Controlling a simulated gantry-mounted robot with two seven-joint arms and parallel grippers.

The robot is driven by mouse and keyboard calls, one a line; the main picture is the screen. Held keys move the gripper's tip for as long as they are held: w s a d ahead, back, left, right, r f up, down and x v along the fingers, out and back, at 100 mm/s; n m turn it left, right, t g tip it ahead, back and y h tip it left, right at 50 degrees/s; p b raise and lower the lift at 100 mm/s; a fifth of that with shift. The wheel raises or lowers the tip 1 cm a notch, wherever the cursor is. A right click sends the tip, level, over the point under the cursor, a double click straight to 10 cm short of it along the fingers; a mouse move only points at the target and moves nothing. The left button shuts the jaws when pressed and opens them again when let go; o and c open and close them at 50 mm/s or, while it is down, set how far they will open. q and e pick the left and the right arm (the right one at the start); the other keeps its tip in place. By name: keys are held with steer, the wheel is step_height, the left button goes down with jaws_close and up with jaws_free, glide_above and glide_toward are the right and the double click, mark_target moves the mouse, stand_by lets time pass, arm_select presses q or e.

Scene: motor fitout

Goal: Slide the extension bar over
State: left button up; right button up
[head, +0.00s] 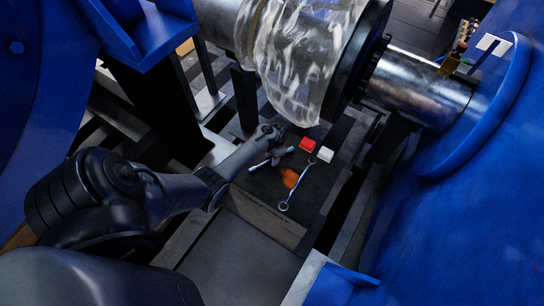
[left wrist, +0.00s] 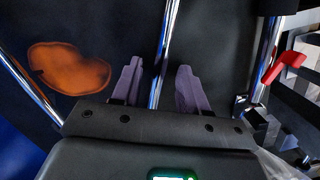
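A thin shiny metal bar (head: 258,167), which looks like the extension bar, lies on the dark mat (head: 265,188) under my left gripper (head: 279,141). In the left wrist view a chrome bar (left wrist: 166,45) runs between the two purple-grey fingers of my left gripper (left wrist: 158,85). The fingers stand apart, with a gap visible on the right side of the bar. Contact with the bar cannot be told. A wrench (head: 297,187) with ring-shaped ends lies to the right. My right gripper is in neither view.
An orange patch (head: 290,178) marks the mat. A large plastic-wrapped cylinder (head: 305,60) and metal shaft (head: 415,85) hang above. Blue housings (head: 490,200) flank the area.

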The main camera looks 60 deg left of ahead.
arm_select(q)
steer(key=shift+r, duration=0.1)
step_height(320, 180, up, 10)
steer(key=w+p, duration=0.1)
steer(key=p, duration=0.1)
steer(key=shift+w+r, duration=0.25)
steer(key=shift+w, duration=0.05)
stand_by(0.6)
